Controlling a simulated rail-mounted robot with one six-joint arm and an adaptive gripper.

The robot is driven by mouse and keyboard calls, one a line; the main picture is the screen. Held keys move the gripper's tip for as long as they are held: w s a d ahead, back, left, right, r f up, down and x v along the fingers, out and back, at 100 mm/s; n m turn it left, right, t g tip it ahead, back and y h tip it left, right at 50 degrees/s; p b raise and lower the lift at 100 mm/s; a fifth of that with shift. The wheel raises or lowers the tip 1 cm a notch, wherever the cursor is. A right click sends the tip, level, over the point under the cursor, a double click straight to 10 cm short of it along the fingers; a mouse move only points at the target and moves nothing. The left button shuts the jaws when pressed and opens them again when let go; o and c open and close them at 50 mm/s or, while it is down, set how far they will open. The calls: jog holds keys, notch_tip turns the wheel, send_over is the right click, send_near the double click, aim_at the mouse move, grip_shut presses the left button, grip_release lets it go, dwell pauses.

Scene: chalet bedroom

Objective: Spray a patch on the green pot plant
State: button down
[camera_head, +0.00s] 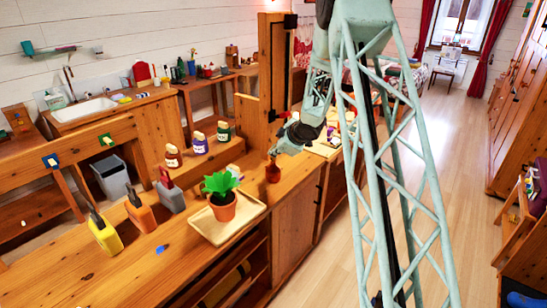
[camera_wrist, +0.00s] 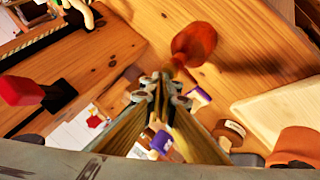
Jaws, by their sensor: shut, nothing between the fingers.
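The green pot plant (camera_head: 219,183) stands upright in a terracotta pot (camera_head: 222,207) on a pale wooden tray (camera_head: 252,209). In the wrist view the pot (camera_wrist: 297,146) and tray (camera_wrist: 285,112) show at the lower right. A red-brown bottle (camera_head: 273,173) stands on the bench right of and behind the plant; it also shows in the wrist view (camera_wrist: 196,42), just beyond the fingertips. My gripper (camera_head: 273,153) is shut and empty close above the bottle. Its fingertips (camera_wrist: 160,80) meet in the wrist view. I cannot tell whether they touch the bottle.
Three small bottles, red (camera_head: 173,156), purple (camera_head: 200,144) and green (camera_head: 224,132), stand on a raised shelf. Yellow (camera_head: 105,236), orange (camera_head: 142,214) and grey (camera_head: 170,196) containers line the bench left of the tray. A wooden post (camera_head: 272,70) rises behind my gripper. The bench front is mostly clear.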

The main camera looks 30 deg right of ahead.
jog(key=shift+r+p, duration=0.5)
jog(key=shift+p, duration=0.1)
dwell(0.6)
jog(key=shift+r+p, duration=2.9)
jog(key=shift+r, duration=0.1)
jog(key=r, duration=0.1)
notch_tip(320, 180, up, 17)
jog(key=m+h+b, duration=0.2)
jog(key=m+h, duration=0.1)
send_over(273, 158)
jog(key=s+a, duration=0.3)
jog(key=s, duration=0.6)
jog(key=s+a+r+m+g+h, duration=0.1)
jog(key=s+a+r+m, duration=0.2)
jog(key=s, duration=0.4)
jog(key=s+a+r+g, duration=0.1)
jog(key=s+a+r, duration=0.1)
jog(key=s+r, duration=0.4)
jog(key=s+a+m+g+y+b, duration=0.1)
jog(key=s+a, duration=0.5)
jog(key=s, duration=0.9)
jog(key=s+a+m+g+y+b, duration=0.1)
jog(key=s+a, duration=0.6)
jog(key=s, duration=0.9)
jog(key=s+a+m+g+b, duration=0.1)
jog(key=s+a, duration=0.5)
jog(key=s, duration=0.9)
jog(key=shift+s+a+m+y, duration=0.15)
jog(key=shift+s+m+y, duration=0.25)
jog(key=shift+m, duration=0.3)
